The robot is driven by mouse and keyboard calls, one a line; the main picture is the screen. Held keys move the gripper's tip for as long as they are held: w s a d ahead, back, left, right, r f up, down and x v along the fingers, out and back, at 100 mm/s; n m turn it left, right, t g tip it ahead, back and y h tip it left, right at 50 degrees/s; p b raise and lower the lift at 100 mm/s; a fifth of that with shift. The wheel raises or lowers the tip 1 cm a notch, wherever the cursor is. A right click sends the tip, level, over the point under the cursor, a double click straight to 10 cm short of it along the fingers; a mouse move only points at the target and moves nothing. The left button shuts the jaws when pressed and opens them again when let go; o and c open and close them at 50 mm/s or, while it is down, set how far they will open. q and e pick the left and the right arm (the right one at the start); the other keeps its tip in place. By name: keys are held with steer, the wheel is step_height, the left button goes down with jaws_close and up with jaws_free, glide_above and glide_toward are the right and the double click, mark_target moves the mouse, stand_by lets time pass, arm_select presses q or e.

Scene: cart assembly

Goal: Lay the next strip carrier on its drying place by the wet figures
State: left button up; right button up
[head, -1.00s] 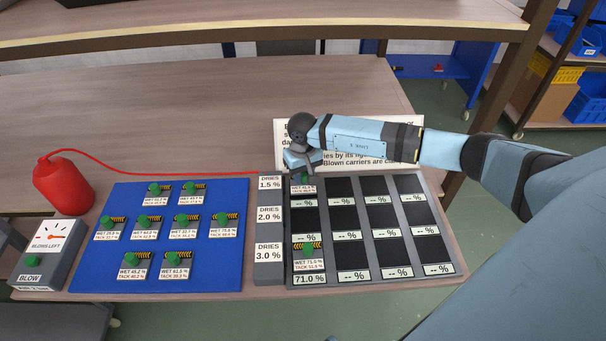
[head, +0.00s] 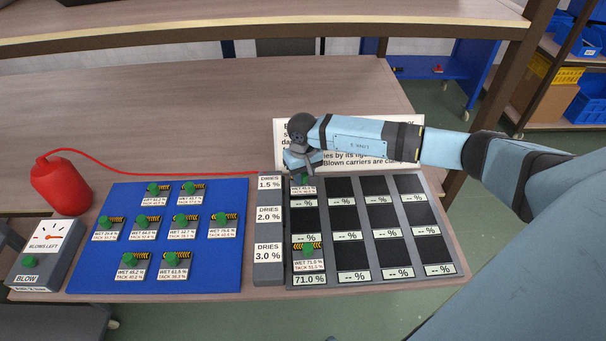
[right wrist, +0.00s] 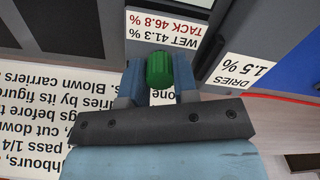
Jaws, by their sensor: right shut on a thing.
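Another carrier (head: 309,262) lies in the left place of the 3.0 % row, above a 71.0 % readout. Several carriers with green knobs lie on the blue mat (head: 95,270). My left gripper is not in view.
A red bulb (head: 60,185) with a red hose stands at the left, behind a BLOWS LEFT gauge box (head: 45,250). A white notice board (head: 290,133) stands behind the rack, close to my right arm. The other rack places are empty, their visible readouts blank.

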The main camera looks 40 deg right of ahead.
steer(key=shift+f+b, duration=0.45)
steer(key=shift+f, duration=0.1)
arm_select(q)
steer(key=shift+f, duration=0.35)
arm_select(e)
steer(key=o, duration=1)
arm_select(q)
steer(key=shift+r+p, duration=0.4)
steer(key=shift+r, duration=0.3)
arm_select(e)
step_height(320, 180, up, 14)
steer(key=shift+f, duration=0.15)
